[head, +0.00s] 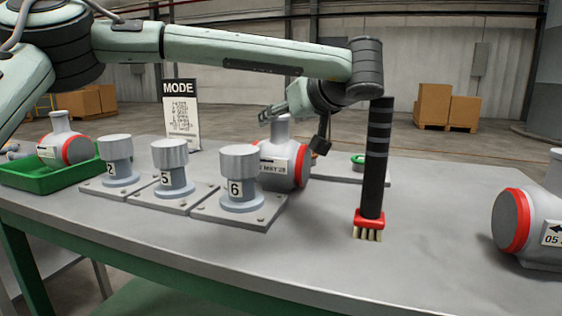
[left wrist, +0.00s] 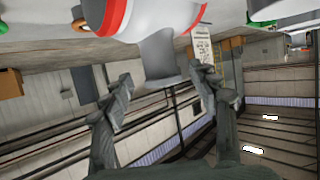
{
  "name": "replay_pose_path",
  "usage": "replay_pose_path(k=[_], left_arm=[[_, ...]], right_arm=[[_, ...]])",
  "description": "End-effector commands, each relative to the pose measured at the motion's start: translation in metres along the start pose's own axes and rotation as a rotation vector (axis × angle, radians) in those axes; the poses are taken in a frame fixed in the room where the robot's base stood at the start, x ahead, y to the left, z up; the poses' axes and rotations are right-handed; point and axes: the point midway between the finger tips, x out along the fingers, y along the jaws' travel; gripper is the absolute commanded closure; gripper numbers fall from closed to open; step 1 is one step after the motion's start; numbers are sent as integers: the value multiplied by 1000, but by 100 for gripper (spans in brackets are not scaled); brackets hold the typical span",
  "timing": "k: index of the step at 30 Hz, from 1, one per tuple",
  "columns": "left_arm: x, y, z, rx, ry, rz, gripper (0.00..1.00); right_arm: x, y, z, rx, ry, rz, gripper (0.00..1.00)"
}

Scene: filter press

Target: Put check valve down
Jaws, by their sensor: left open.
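A check valve (head: 287,165) with a grey body, a red band and a label reading "MAY 28" stands on the table behind the post numbered 6, its neck pointing up. In the left wrist view the valve (left wrist: 160,18) is at the top, upside down in the picture. My left gripper (head: 273,112) is open at the top of its neck. In the left wrist view the open fingers (left wrist: 163,80) are on either side of the neck's end, with gaps visible. The valve's lower left is hidden by post 6. My right gripper is not in view.
Posts numbered 2, 5 and 6 (head: 240,175) stand on plates. A green tray (head: 35,177) at left holds another valve (head: 62,145). A black-handled brush (head: 372,165) stands upright at centre right. Another valve (head: 530,225) is at far right. A mode sign (head: 181,112) stands behind. The front table is clear.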

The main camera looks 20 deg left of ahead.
Motion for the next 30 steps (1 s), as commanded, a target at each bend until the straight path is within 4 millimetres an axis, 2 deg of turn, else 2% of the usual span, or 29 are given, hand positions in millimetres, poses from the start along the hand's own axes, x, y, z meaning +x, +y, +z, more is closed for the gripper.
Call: replay_pose_path(k=[9, 12, 19, 30], left_arm=[[44, -5, -4, 0, 0, -1, 40], [50, -4, -4, 0, 0, 1, 40], [51, -4, -4, 1, 0, 1, 40], [51, -4, -4, 1, 0, 1, 86]], right_arm=[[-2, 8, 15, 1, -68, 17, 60], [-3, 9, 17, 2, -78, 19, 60], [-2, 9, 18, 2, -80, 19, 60], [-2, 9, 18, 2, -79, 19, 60]])
